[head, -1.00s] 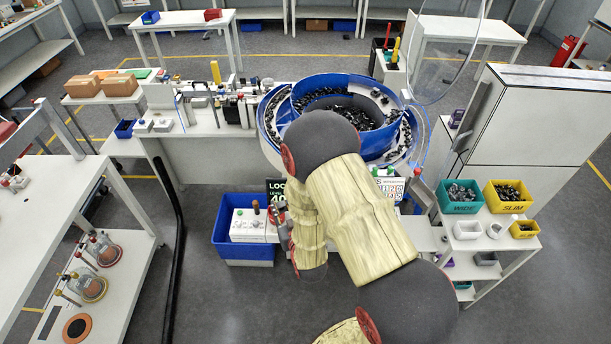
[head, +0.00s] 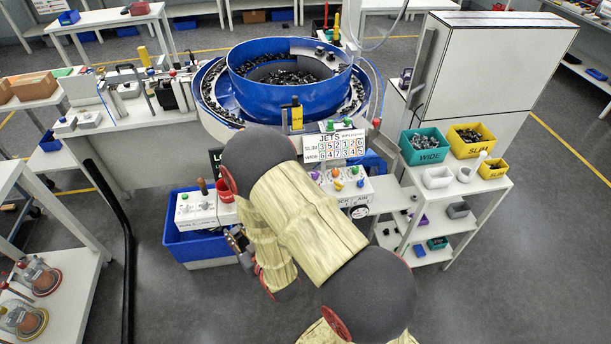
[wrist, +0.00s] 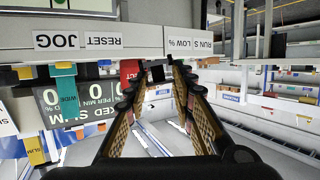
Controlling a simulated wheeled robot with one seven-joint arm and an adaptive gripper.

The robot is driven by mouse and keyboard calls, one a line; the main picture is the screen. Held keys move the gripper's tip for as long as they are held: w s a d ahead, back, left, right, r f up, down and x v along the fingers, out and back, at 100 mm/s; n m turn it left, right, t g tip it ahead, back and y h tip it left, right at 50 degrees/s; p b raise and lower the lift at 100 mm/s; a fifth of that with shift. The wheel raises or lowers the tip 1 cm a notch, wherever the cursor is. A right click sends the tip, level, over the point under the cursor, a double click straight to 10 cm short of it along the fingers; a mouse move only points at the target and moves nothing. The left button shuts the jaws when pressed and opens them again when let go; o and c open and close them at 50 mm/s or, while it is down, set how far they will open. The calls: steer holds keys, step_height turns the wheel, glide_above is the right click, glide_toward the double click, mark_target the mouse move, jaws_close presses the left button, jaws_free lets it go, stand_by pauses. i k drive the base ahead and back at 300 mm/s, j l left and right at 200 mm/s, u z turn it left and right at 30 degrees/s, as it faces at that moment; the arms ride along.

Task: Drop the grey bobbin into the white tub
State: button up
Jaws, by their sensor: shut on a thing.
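The white tub (head: 437,178) stands on the right-hand side table in the head view, in front of the green bin. My gripper (head: 238,240) is low at the centre left of the head view, beside the white control box and well to the left of the tub. In the wrist view its two fingers (wrist: 158,75) close in on a small dark piece (wrist: 157,73) at their tips. The piece looks like the grey bobbin, but its shape is hard to make out. In the head view the held piece cannot be made out.
A white mortar with a pestle (head: 467,173) stands beside the tub. Behind are the green WIDE bin (head: 427,155) and yellow SLIM bins (head: 471,150). The blue feeder bowl (head: 290,95) and JETS panel (head: 335,147) lie beyond my arm. Floor at right is clear.

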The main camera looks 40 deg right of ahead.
mark_target(437, 182)
steer(key=k+z, duration=0.25)
steer(key=k+l+z, duration=0.25)
steer(key=j+z, duration=0.1)
steer(key=z, duration=1.9)
steer(key=i+j+z, duration=0.1)
steer(key=j, duration=0.35)
steer(key=i+j+z, duration=0.15)
steer(key=j, duration=0.3)
steer(key=i+j+z, duration=0.1)
steer(key=j, duration=0.4)
steer(key=i+j+z, duration=0.1)
steer(key=j, duration=0.35)
